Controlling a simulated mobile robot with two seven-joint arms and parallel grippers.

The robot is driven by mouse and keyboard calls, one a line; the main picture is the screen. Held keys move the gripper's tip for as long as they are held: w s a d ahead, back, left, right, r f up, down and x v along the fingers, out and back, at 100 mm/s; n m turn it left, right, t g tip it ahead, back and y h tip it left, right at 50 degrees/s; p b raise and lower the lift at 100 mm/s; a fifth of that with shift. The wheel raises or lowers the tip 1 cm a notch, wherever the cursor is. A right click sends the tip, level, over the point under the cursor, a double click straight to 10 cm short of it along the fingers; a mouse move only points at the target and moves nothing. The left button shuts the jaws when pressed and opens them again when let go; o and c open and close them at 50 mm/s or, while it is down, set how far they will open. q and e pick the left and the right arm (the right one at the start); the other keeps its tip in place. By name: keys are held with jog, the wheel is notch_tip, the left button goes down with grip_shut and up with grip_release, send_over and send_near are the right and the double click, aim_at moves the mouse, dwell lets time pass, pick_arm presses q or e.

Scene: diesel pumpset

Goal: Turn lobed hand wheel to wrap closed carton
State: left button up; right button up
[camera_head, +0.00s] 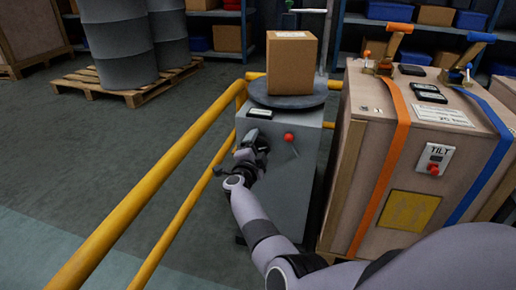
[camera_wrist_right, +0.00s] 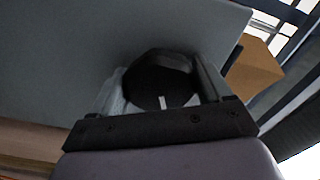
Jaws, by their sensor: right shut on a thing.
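A closed brown carton (camera_head: 290,64) stands upright on a round dark turntable (camera_head: 278,97) on top of a grey cabinet (camera_head: 297,190). In the right wrist view, the dark hand wheel (camera_wrist_right: 158,78) on the grey cabinet face (camera_wrist_right: 60,45) sits between my right gripper's fingers (camera_wrist_right: 162,88), which are shut on its rim from two sides. A short white mark shows on the wheel. In the head view, my right gripper (camera_head: 251,150) is at the cabinet's front and mostly hides the wheel. The carton also shows in the wrist view (camera_wrist_right: 254,72). My left gripper is not in view.
A red knob (camera_head: 289,137) sticks out right of my gripper. Yellow rails (camera_head: 160,172) run along the left. A large wooden crate (camera_head: 372,150) with orange and blue straps stands close on the right. Drums on a pallet (camera_head: 135,98) stand at the back left.

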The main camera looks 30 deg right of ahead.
jog(key=shift+a+f, duration=0.15)
jog(key=o, duration=1)
jog(key=shift+s, duration=0.1)
